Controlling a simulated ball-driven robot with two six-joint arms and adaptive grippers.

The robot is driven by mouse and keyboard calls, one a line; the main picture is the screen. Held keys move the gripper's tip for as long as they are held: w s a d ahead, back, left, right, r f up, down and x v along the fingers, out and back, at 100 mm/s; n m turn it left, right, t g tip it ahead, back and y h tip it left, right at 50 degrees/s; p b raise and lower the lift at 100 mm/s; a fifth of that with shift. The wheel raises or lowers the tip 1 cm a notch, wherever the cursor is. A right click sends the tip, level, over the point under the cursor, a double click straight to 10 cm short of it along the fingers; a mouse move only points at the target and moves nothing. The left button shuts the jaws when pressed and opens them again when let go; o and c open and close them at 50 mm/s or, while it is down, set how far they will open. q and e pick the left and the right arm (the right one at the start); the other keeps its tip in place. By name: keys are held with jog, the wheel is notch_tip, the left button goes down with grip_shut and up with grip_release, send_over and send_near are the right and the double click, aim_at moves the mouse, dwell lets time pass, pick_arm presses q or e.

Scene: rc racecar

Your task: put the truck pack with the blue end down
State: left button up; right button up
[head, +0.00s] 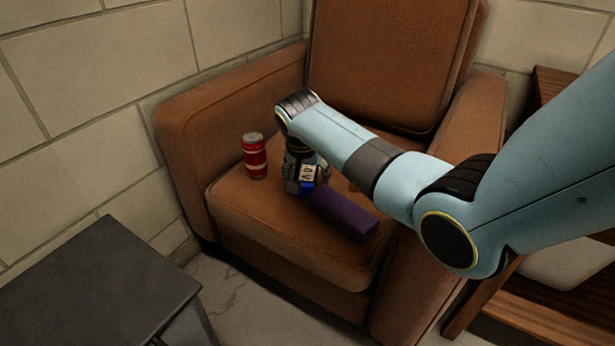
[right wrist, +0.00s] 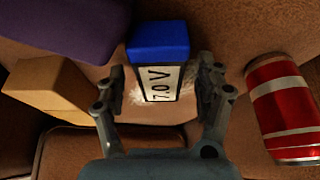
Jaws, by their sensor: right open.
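The truck pack (right wrist: 162,78) is a small block with a white label and a bright blue end. In the right wrist view it is between my right gripper's (right wrist: 163,88) two spread fingers, its blue end toward the top of the picture. The fingers stand apart from its sides. In the head view the pack (head: 307,174) shows on the armchair seat, partly hidden by my right gripper (head: 304,178), which is low over the seat. I cannot tell whether the pack stands or lies. My left gripper is not in view.
A red can (head: 254,157) stands left of the gripper on the brown armchair (head: 250,205). A purple box (head: 343,214) lies close on the right. A tan block (right wrist: 48,84) is also near. A dark table (head: 95,285) is at lower left.

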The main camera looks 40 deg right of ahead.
aim_at(307, 173)
jog(key=shift+c, duration=0.4)
grip_shut()
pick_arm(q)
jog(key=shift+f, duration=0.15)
pick_arm(e)
jog(key=shift+r, duration=0.1)
jog(key=shift+r, duration=0.2)
notch_tip(307, 173, up, 4)
jog(key=shift+w+r+p, duration=0.1)
jog(key=shift+r+p, duration=0.05)
jog(key=shift+p, duration=1.05)
jog(key=shift+s+d+r+p, duration=0.5)
jog(key=shift+s+r+p, duration=0.2)
jog(key=shift+s, duration=0.15)
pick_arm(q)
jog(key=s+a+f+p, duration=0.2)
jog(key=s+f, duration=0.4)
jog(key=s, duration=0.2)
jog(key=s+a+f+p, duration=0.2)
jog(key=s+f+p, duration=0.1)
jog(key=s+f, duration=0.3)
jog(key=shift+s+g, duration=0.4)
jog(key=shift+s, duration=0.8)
pick_arm(e)
jog(key=s+d+r, duration=0.4)
jog(key=s+r, duration=0.1)
jog(key=s, duration=0.3)
jog(key=shift+s+d+r, duration=0.15)
jog(key=shift+s+d, duration=0.15)
jog(key=shift+d, duration=0.05)
